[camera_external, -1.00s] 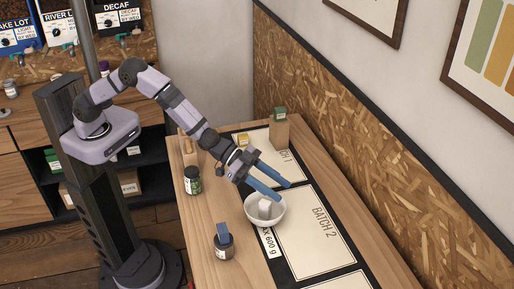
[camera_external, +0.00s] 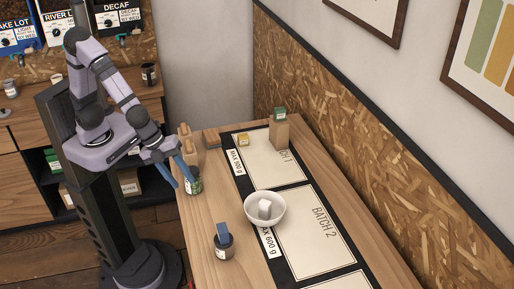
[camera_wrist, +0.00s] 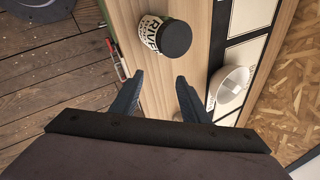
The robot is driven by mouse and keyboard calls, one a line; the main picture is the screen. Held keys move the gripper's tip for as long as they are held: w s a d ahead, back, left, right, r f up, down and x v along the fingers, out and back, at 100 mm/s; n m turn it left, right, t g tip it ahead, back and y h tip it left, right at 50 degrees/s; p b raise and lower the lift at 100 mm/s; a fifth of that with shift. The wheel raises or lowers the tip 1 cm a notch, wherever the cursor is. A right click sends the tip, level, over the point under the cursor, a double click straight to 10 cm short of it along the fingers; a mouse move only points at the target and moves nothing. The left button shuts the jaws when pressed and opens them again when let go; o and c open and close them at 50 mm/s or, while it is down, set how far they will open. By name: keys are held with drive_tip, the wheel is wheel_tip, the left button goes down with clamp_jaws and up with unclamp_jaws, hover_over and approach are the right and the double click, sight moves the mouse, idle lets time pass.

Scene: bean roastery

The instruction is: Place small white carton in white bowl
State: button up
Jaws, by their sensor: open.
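The small white carton (camera_external: 264,207) rests inside the white bowl (camera_external: 279,219), slightly tilted, its top showing above the rim. The bowl stands on the table at the edge of the BATCH 2 panel. In the wrist view the bowl (camera_wrist: 222,96) shows at the right; the carton in it is hard to make out. My gripper (camera_external: 181,183) is open and empty, beside the dark-lidded jar (camera_external: 194,184) at the table's left edge, well away from the bowl. In the wrist view the gripper's blue fingers (camera_wrist: 158,92) are spread apart, with the jar (camera_wrist: 165,36) beyond them.
A brown bag (camera_external: 279,132), a yellow box (camera_external: 243,139) and wooden pieces (camera_external: 186,145) stand at the back. The BATCH 2 panel (camera_external: 318,245) is mostly clear. An OSB wall borders the table's right.

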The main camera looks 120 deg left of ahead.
drive_tip(key=s+r+n+g+h+p, duration=0.1)
drive_tip(key=s+n+g+p, duration=0.2)
drive_tip(key=s+n, duration=1)
drive_tip(key=s+g, duration=0.2)
drive_tip(key=s, duration=0.2)
drive_tip(key=shift+d, duration=0.15)
